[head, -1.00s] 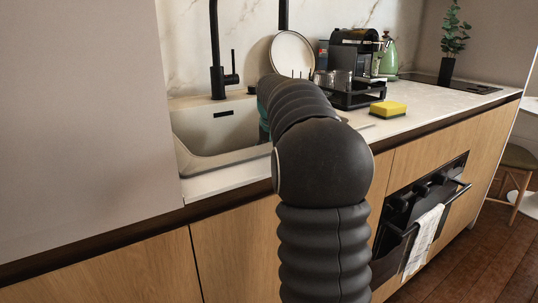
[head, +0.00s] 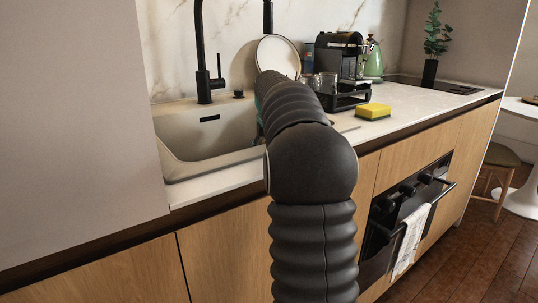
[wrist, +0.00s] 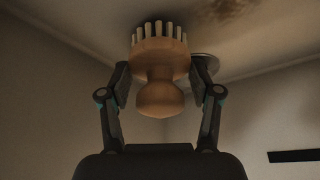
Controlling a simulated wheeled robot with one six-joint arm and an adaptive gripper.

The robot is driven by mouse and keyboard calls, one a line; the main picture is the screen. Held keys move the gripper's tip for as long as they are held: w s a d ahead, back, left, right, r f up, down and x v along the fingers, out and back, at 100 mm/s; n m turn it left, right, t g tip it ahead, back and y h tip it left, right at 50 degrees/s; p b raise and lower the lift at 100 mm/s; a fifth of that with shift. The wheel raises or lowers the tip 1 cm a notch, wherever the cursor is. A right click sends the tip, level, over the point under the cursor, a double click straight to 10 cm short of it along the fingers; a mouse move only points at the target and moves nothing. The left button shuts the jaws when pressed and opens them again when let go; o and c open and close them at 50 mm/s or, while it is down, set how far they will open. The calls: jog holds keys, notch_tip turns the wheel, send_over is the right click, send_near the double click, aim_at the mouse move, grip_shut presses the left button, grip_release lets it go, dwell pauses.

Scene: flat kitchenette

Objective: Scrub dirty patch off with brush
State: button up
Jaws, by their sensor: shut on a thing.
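My gripper (wrist: 160,76) is shut on a wooden brush (wrist: 160,100), seen in the wrist view. The brush has a round knob handle and pale bristles that point to the top of the picture, away from my gripper. A brown dirty patch (wrist: 236,9) shows on the sink surface at the top of the wrist view, right of the bristles and apart from them in the picture. In the head view the sink basin (head: 180,133) is left of my arm. My arm hides the brush and most of the gripper there, and the patch is not visible.
A metal drain (wrist: 208,63) shows behind the brush. A black faucet (head: 203,75) rises behind the sink. A round plate (head: 278,55), a coffee machine (head: 338,52) and a yellow sponge (head: 373,111) are on the counter to the right. A towel (head: 411,240) hangs on the oven handle.

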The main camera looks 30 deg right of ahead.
jog(key=shift+r, duration=2.3)
jog(key=shift+r, duration=1.5)
